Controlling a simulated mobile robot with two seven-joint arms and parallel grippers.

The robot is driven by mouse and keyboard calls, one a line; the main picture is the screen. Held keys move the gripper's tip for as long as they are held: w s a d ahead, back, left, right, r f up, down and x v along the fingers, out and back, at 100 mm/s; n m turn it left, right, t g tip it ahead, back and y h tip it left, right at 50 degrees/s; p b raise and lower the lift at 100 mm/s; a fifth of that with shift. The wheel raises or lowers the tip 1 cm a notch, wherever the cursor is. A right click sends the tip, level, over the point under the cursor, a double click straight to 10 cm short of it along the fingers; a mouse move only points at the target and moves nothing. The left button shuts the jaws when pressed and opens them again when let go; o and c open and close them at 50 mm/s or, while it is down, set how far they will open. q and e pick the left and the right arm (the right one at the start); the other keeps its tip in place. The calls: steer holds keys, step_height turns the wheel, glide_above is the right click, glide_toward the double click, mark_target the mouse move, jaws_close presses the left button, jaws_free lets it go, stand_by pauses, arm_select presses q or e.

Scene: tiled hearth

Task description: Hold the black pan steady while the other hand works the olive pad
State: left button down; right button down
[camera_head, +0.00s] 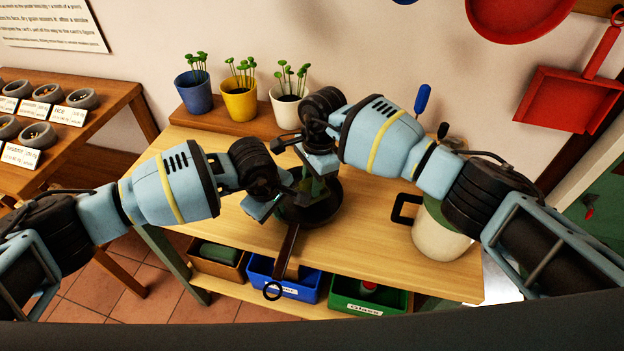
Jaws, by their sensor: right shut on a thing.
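The black pan (322,212) lies on the wooden table, its handle (286,254) pointing toward me and ending in a ring past the front edge. My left gripper (281,202) is at the pan's left rim, near the handle's root; whether its fingers are open or shut is unclear, as is contact. My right gripper (310,170) is above the pan, shut on what seems to be the olive pad (319,190). Only a small green part of the pad shows; my gripper hides the rest. I cannot tell whether the pad touches the pan.
Blue, yellow and white seedling pots (240,101) stand on a wooden block behind the pan. A cream and green container (440,235) with a black handle stands to the right, under my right arm. Labelled bins (283,285) sit on a lower shelf. A side table (75,118) holds small bowls.

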steer(key=shift+f, duration=0.95)
stand_by(0.3)
steer(key=shift+s, duration=0.1)
steer(key=shift+s+a+r, duration=0.1)
steer(key=shift+s+a, duration=0.15)
steer(key=shift+s, duration=0.4)
steer(key=shift+s+a+f, duration=0.1)
steer(key=shift+s+a, duration=0.15)
steer(key=shift+s, duration=0.35)
steer(key=shift+s+a+r, duration=0.1)
steer(key=shift+s+a, duration=0.15)
steer(key=shift+s, duration=0.4)
steer(key=shift+w+d+r, duration=0.1)
steer(key=shift+w+d, duration=0.15)
steer(key=shift+w, duration=0.55)
steer(key=shift+w+d, duration=0.2)
steer(key=shift+w, duration=0.55)
steer(key=shift+w+d+r, duration=0.1)
steer(key=shift+w+d, duration=0.2)
steer(key=shift+w, duration=0.1)
